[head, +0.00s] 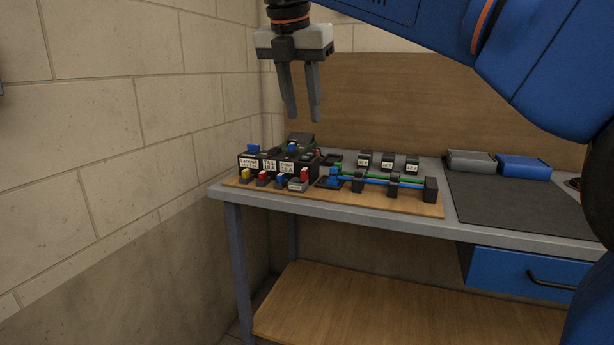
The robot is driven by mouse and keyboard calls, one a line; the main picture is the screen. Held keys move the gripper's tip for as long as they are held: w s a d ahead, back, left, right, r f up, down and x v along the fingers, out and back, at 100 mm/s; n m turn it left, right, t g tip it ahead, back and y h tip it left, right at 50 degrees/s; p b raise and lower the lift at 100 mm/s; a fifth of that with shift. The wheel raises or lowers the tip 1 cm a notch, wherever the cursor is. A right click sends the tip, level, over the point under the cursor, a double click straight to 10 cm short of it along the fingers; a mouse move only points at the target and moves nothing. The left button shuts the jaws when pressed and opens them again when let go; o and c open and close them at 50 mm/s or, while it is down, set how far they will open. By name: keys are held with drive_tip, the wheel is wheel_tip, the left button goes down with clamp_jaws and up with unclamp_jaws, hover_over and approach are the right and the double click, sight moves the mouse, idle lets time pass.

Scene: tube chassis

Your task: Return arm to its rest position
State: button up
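My gripper (303,118) hangs from my blue arm in the upper middle of the head view, with its fingers pointing down. Its two dark fingers stand a little apart with nothing visible between them. It appears above the wooden board (425,208) on the workbench and apart from everything on it. The exact height above the board is hard to tell.
The board carries labelled black blocks (270,164), coloured connectors, and green and blue tubes (378,180) in black holders. A grey mat (515,203), grey box (471,161) and blue box (524,167) are at right. A block wall (130,110) stands left.

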drive_tip(key=s+d+f+m+y, duration=0.1)
drive_tip(key=s+d+f+m, duration=0.3)
drive_tip(key=d+f+m, duration=0.45)
drive_tip(key=s+d+f+m, duration=0.3)
drive_tip(key=d+f+m, duration=0.25)
drive_tip(key=d, duration=0.55)
drive_tip(key=s+d+f+m, duration=0.5)
drive_tip(key=s+f+m, duration=0.3)
drive_tip(key=f, duration=0.5)
drive_tip(key=s+d+f+m, duration=0.5)
drive_tip(key=s+f+m, duration=0.3)
drive_tip(key=f, duration=0.5)
drive_tip(key=shift+s+d+m+t+y, duration=0.2)
drive_tip(key=shift+s+m+t+y, duration=0.1)
drive_tip(key=shift+s, duration=0.1)
drive_tip(key=shift+r, duration=0.1)
drive_tip(key=shift+c, duration=0.5)
